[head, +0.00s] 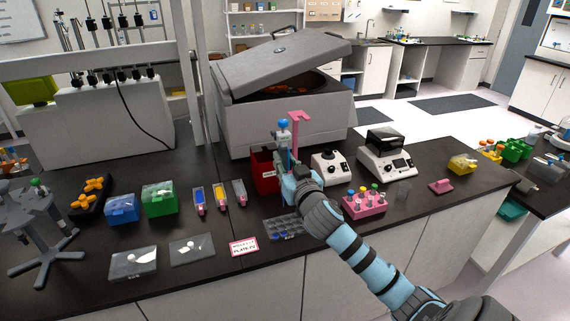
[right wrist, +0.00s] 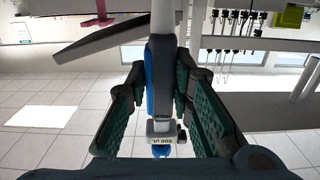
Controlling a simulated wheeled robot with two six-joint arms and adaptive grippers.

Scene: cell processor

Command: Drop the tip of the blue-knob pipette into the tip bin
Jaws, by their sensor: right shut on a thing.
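My right gripper (head: 289,178) is shut on the blue-knob pipette (head: 283,138) and holds it upright, blue knob on top. In the right wrist view the pipette (right wrist: 162,90) stands between both green finger pads, with its volume display and blue knob (right wrist: 162,151) at the bottom of the picture. The red bin (head: 263,170), which looks like the tip bin, stands on the bench just left of and behind the gripper, partly covered by it. The pipette's lower end and tip are hidden behind my gripper. My left gripper is not in view.
A pink hooked stand (head: 297,117) rises behind the pipette. A large grey centrifuge (head: 285,120) with raised lid stands behind the bin. A small white device (head: 331,168), a pink tube rack (head: 364,206) and a grey well rack (head: 283,227) sit close around my right arm.

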